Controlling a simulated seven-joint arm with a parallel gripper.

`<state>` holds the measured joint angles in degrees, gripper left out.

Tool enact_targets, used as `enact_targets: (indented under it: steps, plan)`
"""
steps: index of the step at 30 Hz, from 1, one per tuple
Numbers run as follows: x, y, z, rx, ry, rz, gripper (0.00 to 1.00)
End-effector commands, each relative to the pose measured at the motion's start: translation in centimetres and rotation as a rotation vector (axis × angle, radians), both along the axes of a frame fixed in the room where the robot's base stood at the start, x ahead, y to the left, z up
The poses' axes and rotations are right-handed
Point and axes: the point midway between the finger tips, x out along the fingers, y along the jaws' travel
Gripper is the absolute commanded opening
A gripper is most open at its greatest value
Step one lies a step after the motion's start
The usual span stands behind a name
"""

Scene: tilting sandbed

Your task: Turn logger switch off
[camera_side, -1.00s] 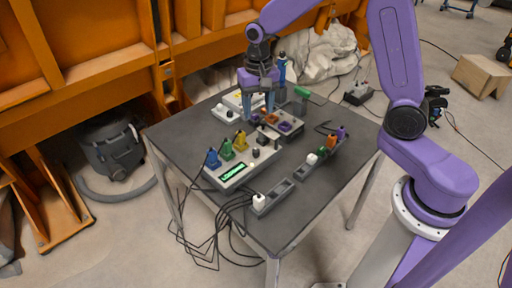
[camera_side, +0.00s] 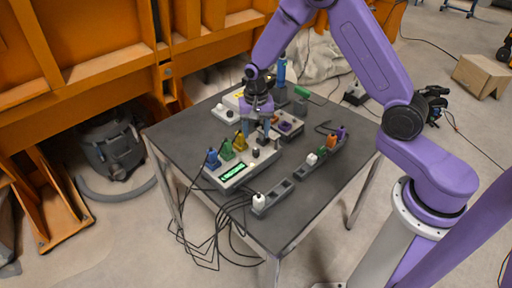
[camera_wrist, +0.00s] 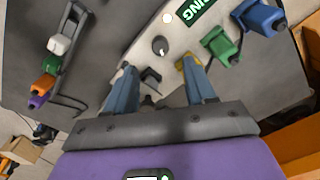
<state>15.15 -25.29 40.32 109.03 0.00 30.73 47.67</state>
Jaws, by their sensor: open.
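The logger is a light grey box (camera_side: 236,177) near the table's front left, with a lit green display (camera_side: 233,172). In the wrist view the box (camera_wrist: 185,22) shows the display (camera_wrist: 203,8) ending in "ING", a round black knob (camera_wrist: 160,45) with a white mark, and a small dark upright part (camera_wrist: 151,78) near its edge. That part may be the switch; its setting is unclear. My gripper (camera_side: 257,139) is over the box's far right end. In the wrist view my gripper (camera_wrist: 160,82) is open, the dark part between its fingers, nothing held.
Blue (camera_wrist: 262,17), green (camera_wrist: 221,45) and yellow (camera_side: 240,141) plugs stand along the logger's back edge, the yellow close to one finger. A grey socket strip (camera_side: 312,170) with coloured plugs lies to the right. The table's front right (camera_side: 285,225) is clear.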

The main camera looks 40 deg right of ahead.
Motion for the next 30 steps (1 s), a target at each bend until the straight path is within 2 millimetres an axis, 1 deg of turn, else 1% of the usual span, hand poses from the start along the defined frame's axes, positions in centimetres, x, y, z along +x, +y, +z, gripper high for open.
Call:
enact_targets:
  steps: [1,6,12,18,27,28,29,30]
  plan:
    - [-0.1,0.0,-1.0,-0.001,0.004,0.001,0.55]
    - [0.0,0.0,-3.8,0.0,0.003,0.0,0.55]
    - [0.0,0.0,-6.3,0.0,0.0,0.001,0.55]
    - [0.0,0.0,-7.5,0.0,-0.001,0.001,0.55]
    - [0.0,0.0,-7.6,0.0,-0.001,0.001,0.55]
    - [0.0,0.0,-7.6,0.0,-0.001,0.001,0.48]
    - [0.0,0.0,-7.6,0.0,-0.001,0.001,0.38]
    - [0.0,0.0,-7.6,0.0,-0.001,0.001,0.25]
